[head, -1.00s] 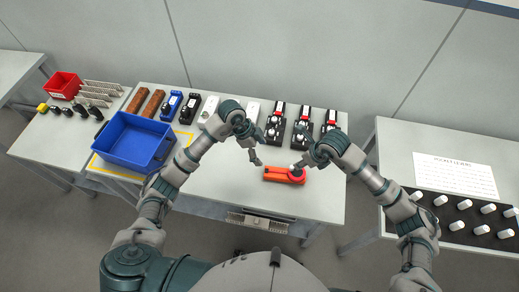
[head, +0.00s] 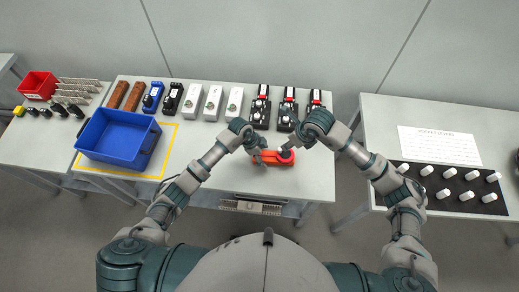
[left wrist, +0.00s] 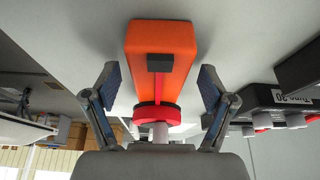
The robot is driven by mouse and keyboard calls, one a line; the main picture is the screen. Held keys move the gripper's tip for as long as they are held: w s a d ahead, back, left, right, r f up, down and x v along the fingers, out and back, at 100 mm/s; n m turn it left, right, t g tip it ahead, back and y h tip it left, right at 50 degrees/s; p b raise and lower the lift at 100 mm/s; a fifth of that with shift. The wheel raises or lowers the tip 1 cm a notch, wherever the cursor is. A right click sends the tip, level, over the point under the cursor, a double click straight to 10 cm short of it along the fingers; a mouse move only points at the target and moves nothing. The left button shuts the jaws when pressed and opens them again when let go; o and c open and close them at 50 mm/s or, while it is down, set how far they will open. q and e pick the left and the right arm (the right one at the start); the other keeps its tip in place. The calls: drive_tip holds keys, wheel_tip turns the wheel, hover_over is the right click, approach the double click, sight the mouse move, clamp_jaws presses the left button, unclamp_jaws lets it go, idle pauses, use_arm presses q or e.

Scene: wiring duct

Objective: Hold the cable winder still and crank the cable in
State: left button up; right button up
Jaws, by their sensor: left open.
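The orange cable winder (head: 277,160) lies near the front edge of the middle table, with a dark red drum at its right end. My left gripper (head: 256,152) is at its left end. In the left wrist view the winder (left wrist: 160,65) shows as an orange block with a black piece, a red line and a red drum (left wrist: 157,113). The left gripper (left wrist: 157,88) is open, with one finger on each side of the block and gaps between. My right gripper (head: 290,146) is at the drum end, by a pale knob; its fingers are too small to judge.
A blue bin (head: 118,137) stands on a yellow-outlined area at the left. Several devices line the table's back edge, including black-and-red units (head: 260,107). A right-hand table holds a printed sheet (head: 438,146) and a black board (head: 450,190) with white knobs.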

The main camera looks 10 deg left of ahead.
use_arm(q)
drive_tip(key=shift+d+f, duration=0.1)
drive_tip(key=shift+f, duration=0.2)
drive_tip(key=c, duration=1.4)
